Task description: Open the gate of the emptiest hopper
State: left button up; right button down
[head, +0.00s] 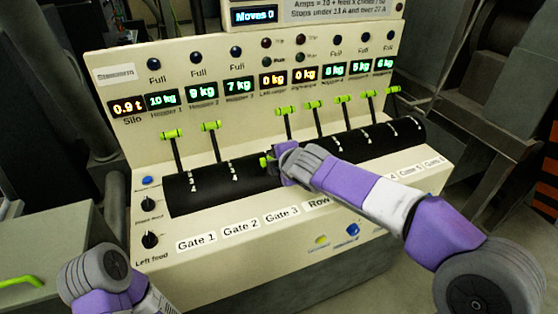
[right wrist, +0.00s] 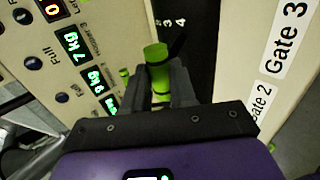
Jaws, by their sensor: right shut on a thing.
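The cream control panel (head: 130,65) carries green displays for the hoppers. From left they seem to read 10, 9 and 7 kg, then, right of two orange 0 kg displays, 8, 5 and 6 kg. The 5 kg display (head: 362,68) is the lowest; its lever (head: 368,95) stands back with a green handle. My right gripper (head: 272,158) is shut on the green handle (right wrist: 156,55) of the third lever, above the Gate 3 label (head: 282,213). That handle sits lower and nearer me than its neighbours.
Other green-handled levers stand back in the black slotted drum (head: 200,195), including the first (head: 172,133) and second (head: 210,126). Knobs (head: 150,240) and a blue button (head: 147,181) are at left. A display (head: 255,16) reads Moves 0.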

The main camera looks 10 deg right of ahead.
jog(key=shift+s+f+g, duration=0.2)
jog(key=shift+f+g, duration=0.1)
jog(key=shift+f, duration=0.7)
jog(key=c, duration=0.9)
grip_release()
jog(key=shift+d, duration=0.1)
jog(key=shift+r, duration=0.1)
jog(key=p+v, duration=0.2)
jog(key=v, duration=0.6)
